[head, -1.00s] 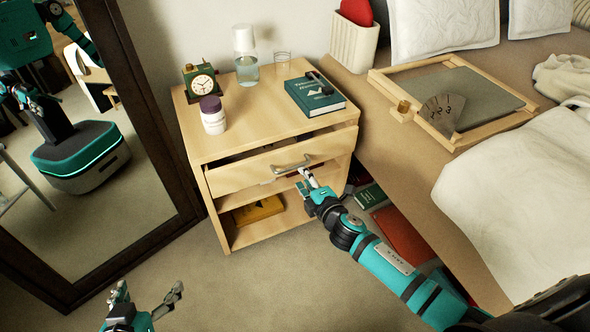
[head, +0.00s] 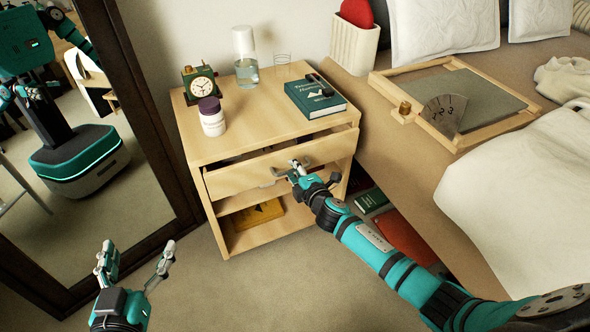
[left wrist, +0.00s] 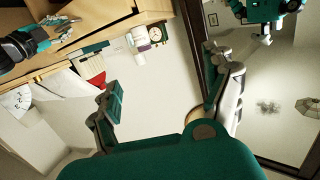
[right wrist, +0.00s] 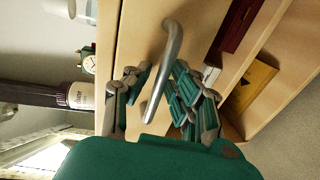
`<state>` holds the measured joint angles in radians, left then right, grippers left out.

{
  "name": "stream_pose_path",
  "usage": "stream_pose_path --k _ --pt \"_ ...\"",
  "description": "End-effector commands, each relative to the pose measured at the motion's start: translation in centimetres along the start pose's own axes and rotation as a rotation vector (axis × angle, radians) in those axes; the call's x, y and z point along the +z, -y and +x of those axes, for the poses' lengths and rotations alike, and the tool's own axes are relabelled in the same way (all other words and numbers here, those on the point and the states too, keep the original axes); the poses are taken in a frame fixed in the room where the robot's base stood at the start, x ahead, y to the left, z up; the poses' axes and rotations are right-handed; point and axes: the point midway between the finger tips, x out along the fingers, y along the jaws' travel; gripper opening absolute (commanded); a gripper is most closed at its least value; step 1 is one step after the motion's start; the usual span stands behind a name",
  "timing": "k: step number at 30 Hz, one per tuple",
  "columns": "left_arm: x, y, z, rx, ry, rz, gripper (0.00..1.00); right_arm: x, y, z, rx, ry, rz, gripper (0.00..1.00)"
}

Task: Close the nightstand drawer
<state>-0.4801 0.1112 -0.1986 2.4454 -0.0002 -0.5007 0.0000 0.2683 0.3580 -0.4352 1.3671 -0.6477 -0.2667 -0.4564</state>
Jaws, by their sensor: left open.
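The light wood nightstand (head: 195,128) stands between the mirror and the bed. Its top drawer (head: 235,180) is partly open, with a dark gap behind its front. The drawer's grey metal handle (right wrist: 173,50) shows in the right wrist view. My right gripper (head: 295,171) is at the handle. In the right wrist view its fingers are apart, one on each side of the handle; I cannot tell whether they touch it. My left gripper (head: 135,262) is open and empty above the floor, in front and to the left of the nightstand.
On the nightstand are a clock (head: 201,85), a pill bottle (head: 212,117), a carafe (head: 246,62) and a green book (head: 315,99). A yellow book (head: 258,214) lies on the lower shelf. The mirror (head: 150,110) is left, the bed (head: 400,165) right. Floor in front is clear.

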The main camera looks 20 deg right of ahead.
Motion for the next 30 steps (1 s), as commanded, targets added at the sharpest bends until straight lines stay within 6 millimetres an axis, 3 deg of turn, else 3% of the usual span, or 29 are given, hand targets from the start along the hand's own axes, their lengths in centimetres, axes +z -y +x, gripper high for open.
stream_pose_path --k 1,4,21,30 --pt "0.0 0.0 0.0 0.000 0.000 0.000 0.84 0.0 0.0 0.0 0.000 0.000 0.000 0.13" --pt "0.0 0.0 0.0 0.000 0.001 0.000 0.84 0.0 0.0 0.0 0.000 0.000 0.000 0.00" --pt "0.0 0.0 0.0 0.000 -0.010 0.000 0.84 0.1 0.0 0.5 0.000 0.001 -0.001 0.00" --pt "-4.2 -0.6 0.0 0.014 -0.248 -0.004 0.84 0.1 -0.8 4.1 0.000 0.001 -0.001 0.00"
